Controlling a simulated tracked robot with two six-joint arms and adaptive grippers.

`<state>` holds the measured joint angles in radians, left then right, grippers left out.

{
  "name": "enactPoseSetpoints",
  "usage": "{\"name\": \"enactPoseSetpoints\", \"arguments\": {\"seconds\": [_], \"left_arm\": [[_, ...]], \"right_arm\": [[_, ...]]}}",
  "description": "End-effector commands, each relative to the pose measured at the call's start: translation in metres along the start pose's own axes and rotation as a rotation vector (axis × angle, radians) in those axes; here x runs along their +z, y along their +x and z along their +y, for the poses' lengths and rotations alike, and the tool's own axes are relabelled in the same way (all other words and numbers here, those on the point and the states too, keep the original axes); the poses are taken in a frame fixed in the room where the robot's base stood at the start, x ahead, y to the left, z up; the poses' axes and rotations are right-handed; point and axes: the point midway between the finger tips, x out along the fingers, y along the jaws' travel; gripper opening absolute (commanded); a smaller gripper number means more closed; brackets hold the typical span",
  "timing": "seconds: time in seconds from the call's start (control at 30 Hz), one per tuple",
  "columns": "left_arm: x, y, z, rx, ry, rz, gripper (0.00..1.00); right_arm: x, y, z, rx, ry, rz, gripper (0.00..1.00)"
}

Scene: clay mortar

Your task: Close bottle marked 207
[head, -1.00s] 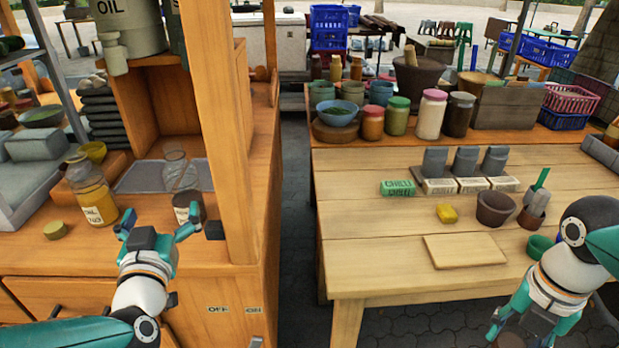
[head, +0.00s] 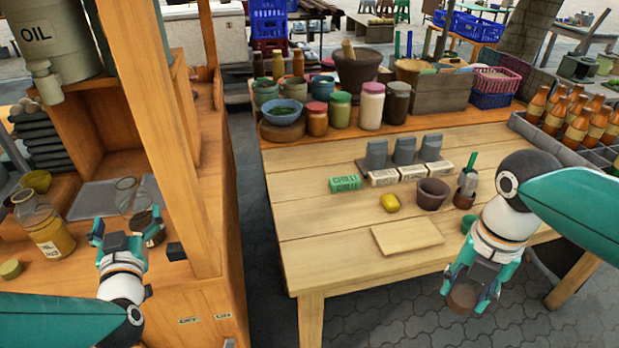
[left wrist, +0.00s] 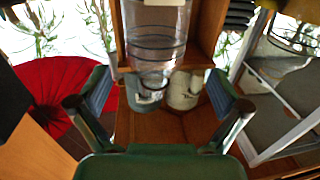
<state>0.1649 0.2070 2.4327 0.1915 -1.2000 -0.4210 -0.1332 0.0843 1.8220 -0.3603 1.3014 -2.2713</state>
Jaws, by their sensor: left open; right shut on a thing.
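A glass bottle of yellow oil (head: 46,231) stands open on the left counter; its label number is too small to read surely. A round tan lid (head: 10,269) lies beside it. A clear glass jar (head: 127,195) and a small dark labelled jar (head: 150,226) stand to its right. My left gripper (head: 126,233) is open and empty in front of these jars, its right finger overlapping the dark jar in view. In the left wrist view a clear glass vessel (left wrist: 157,35) shows beyond the open fingers. My right gripper (head: 475,292) is shut on a round brown piece (head: 462,298), held before the right table.
A wooden post (head: 163,140) rises right of my left gripper. A crate (head: 545,135) holds several brown bottles. A floor gap separates the counters.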

Motion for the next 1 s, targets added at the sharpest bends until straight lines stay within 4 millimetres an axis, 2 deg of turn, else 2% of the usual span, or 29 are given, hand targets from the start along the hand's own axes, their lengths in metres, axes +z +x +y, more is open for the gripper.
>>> {"name": "enactPoseSetpoints", "arguments": {"seconds": [0.43, 0.8, 1.0], "left_arm": [[0.001, 0.007, 0.001, 0.001, 0.0, -0.001, 1.0], [0.008, 0.052, 0.006, 0.001, -0.001, -0.001, 1.0], [0.008, 0.056, 0.006, 0.001, -0.001, 0.0, 1.0]], "right_arm": [[0.0, -0.001, -0.001, 0.0, 0.001, 0.0, 0.34], [0.0, -0.013, -0.001, 0.0, 0.001, 0.0, 0.34], [0.0, -0.013, -0.001, 0.0, 0.001, 0.0, 0.34]]}}
